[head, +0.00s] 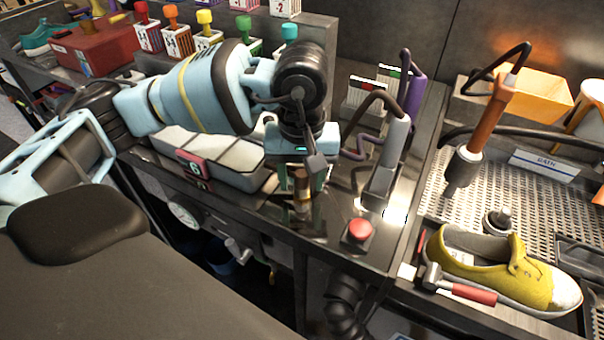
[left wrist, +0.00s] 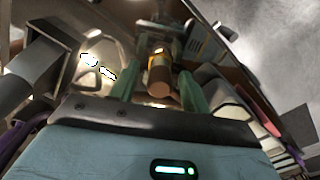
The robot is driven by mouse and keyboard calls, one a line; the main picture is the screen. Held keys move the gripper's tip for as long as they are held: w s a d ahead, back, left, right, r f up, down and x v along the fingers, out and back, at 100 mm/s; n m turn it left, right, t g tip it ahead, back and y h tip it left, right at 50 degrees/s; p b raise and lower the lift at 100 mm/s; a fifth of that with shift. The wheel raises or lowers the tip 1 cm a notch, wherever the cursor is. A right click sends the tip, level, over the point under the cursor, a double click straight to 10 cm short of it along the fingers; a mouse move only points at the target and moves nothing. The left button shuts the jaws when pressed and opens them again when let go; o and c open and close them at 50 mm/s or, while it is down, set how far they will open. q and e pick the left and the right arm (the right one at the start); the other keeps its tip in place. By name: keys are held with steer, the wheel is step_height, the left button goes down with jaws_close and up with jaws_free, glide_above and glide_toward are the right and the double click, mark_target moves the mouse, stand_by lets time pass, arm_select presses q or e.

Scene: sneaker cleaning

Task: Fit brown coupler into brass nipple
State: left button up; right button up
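My left gripper (head: 302,180) points down over the front part of the dark counter, its two green fingers on either side of a small upright brown coupler (head: 302,183). The left wrist view shows the brown coupler (left wrist: 160,78) between the green fingers (left wrist: 158,92), with gaps that look clear on both sides, so the gripper seems open around it. A brass-coloured piece, apparently the brass nipple (head: 303,201), shows directly below the coupler. Whether the coupler is seated on it is too small to tell. My right gripper is in neither view.
A grey compartment tray with a red number tag (head: 194,168) stands left of the gripper. A grey upright holder (head: 388,160) and a red button (head: 360,230) are to the right. Further right, a yellow sneaker (head: 505,265) lies by a metal grate (head: 540,205). The counter's front edge is close.

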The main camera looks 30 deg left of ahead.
mark_target(301, 174)
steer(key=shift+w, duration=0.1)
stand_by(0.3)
arm_select(q)
step_height(301, 174, up, 6)
steer(key=shift+r, duration=0.95)
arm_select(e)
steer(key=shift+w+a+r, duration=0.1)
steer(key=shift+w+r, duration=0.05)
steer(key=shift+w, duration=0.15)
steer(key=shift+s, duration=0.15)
arm_select(q)
steer(key=shift+f, duration=0.1)
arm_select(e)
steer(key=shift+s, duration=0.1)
